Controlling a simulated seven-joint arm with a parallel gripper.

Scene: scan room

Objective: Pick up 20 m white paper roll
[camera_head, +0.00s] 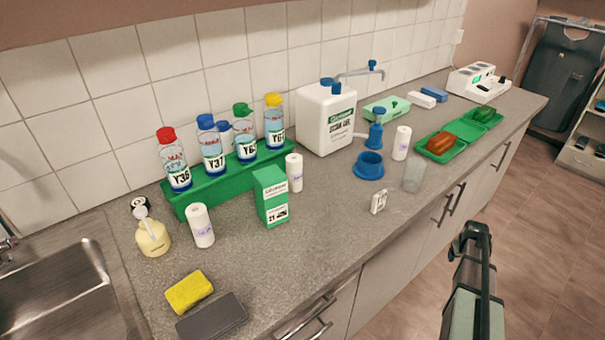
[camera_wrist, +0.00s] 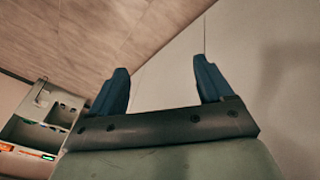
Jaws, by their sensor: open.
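Three white paper rolls stand upright on the grey counter: one at the left front (camera_head: 200,226), one behind the green box (camera_head: 294,172), and one at the right (camera_head: 401,143). Each has a small printed label, too small to read, so I cannot tell which is the 20 m roll. My gripper (camera_head: 478,235) is in front of the counter at the lower right, apart from all the rolls. In the wrist view its two blue fingers (camera_wrist: 163,86) are spread with nothing between them. No roll shows in the wrist view.
A soap bottle (camera_head: 152,235) and yellow sponge (camera_head: 189,292) are near the sink (camera_head: 55,300). The front middle counter is clear.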

